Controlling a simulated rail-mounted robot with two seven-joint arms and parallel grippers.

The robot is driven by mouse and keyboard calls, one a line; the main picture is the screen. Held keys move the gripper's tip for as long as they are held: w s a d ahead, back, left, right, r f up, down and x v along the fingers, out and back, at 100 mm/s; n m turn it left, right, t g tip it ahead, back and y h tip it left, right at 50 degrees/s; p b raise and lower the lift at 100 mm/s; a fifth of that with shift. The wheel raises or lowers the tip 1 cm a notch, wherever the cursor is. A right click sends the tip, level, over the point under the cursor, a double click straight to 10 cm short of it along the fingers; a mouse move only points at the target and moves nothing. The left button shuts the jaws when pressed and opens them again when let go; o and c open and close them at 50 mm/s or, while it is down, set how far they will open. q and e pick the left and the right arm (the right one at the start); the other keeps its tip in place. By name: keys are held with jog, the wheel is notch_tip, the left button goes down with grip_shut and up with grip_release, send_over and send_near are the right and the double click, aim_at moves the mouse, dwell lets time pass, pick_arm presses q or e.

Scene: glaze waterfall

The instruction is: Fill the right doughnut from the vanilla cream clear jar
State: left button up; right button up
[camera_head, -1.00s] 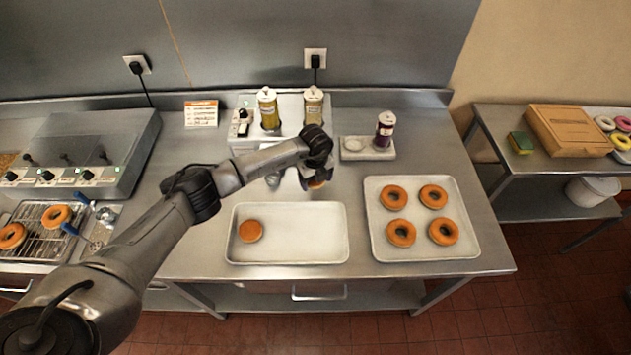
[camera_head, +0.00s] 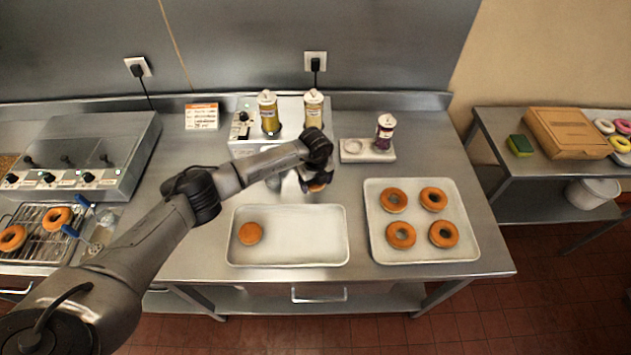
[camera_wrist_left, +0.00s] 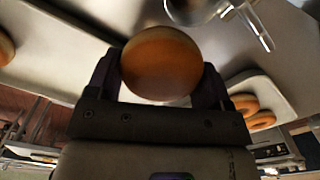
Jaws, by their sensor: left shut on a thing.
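My left gripper (camera_head: 313,182) is shut on a round, hole-less brown doughnut (camera_wrist_left: 162,62), which sits between its fingers in the left wrist view. In the head view this doughnut (camera_head: 317,187) shows only in part, in front of the dispenser and above the table behind the white tray. A second hole-less doughnut (camera_head: 250,233) lies at the left of that tray (camera_head: 310,250). Two jars with yellowish contents, a left one (camera_head: 269,115) and a right one (camera_head: 313,110), stand on the dispenser; their labels are too small to read. My right gripper is out of view.
A jar with dark purple contents (camera_head: 384,131) stands on a small pale base (camera_head: 352,151). A right tray (camera_head: 415,253) holds several ring doughnuts. A fryer with a rack (camera_head: 40,240) is at the left. A metal nozzle (camera_wrist_left: 245,18) shows at the top of the left wrist view.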

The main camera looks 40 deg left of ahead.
pick_arm(q)
jog(key=shift+w+a+b, duration=1.25)
jog(key=shift+w+b, duration=0.25)
jog(key=shift+b, duration=0.55)
dwell(0.7)
jog(key=shift+s+d+p, duration=0.1)
jog(key=shift+s+p, duration=0.05)
jog(key=shift+p, duration=0.25)
dwell(1.8)
jog(key=shift+s+d+r+p, duration=0.1)
jog(key=shift+s+d+p, duration=0.1)
jog(key=shift+p, duration=0.15)
jog(key=shift+s+d+p, duration=0.1)
jog(key=shift+s+p, duration=0.1)
jog(key=shift+p, duration=0.15)
jog(key=shift+s+d, duration=0.1)
dwell(0.9)
jog(key=shift+s+d+p, duration=0.25)
jog(key=shift+p, duration=0.45)
jog(key=shift+s+d+p, duration=1.05)
jog(key=shift+s+p, duration=0.2)
jog(key=shift+p, duration=0.7)
